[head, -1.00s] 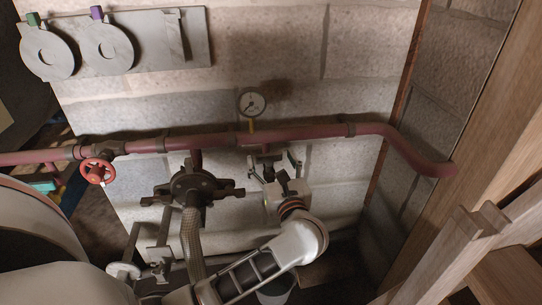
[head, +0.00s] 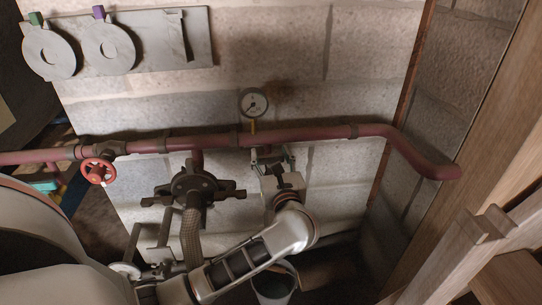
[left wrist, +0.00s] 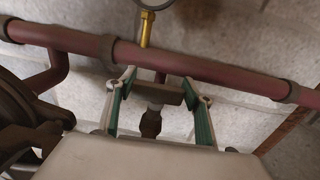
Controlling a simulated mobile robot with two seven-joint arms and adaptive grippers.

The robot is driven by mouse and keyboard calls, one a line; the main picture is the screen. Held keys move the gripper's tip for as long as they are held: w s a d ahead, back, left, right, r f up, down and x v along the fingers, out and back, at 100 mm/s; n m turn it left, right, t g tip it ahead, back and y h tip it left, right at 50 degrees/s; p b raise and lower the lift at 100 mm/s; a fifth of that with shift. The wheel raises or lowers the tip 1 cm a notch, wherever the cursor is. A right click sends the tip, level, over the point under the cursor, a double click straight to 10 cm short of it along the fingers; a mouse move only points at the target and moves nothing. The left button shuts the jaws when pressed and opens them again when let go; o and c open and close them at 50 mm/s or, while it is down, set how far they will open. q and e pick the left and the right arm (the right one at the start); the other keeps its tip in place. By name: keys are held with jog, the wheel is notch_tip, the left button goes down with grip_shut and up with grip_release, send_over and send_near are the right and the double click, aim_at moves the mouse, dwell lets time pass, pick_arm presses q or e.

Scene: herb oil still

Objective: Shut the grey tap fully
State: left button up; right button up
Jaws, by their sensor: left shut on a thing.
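The grey tap (left wrist: 158,93) hangs on a short branch under the red pipe, below the gauge. In the left wrist view its dark grey bar handle lies across the branch, roughly along the pipe. My left gripper (head: 271,158) is shut on the handle, with a green-padded finger at each end; its fingers also show in the left wrist view (left wrist: 160,98). In the head view the gripper hides most of the tap. My right gripper is not in view.
The red pipe (head: 345,132) runs along the block wall, with a gauge (head: 253,102) above it. A red handwheel (head: 98,171) and a dark valve with a braided hose (head: 193,235) are to the left. A bucket (head: 273,287) stands below; timber is at right.

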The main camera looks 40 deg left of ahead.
pick_arm(q)
jog(key=shift+s+m+t+h, duration=0.1)
jog(key=shift+m+t+h, duration=0.4)
jog(key=shift+t, duration=0.1)
jog(key=o, duration=1.1)
jog(key=v, duration=1.2)
jog(key=shift+a, duration=0.1)
jog(key=shift+s, duration=0.1)
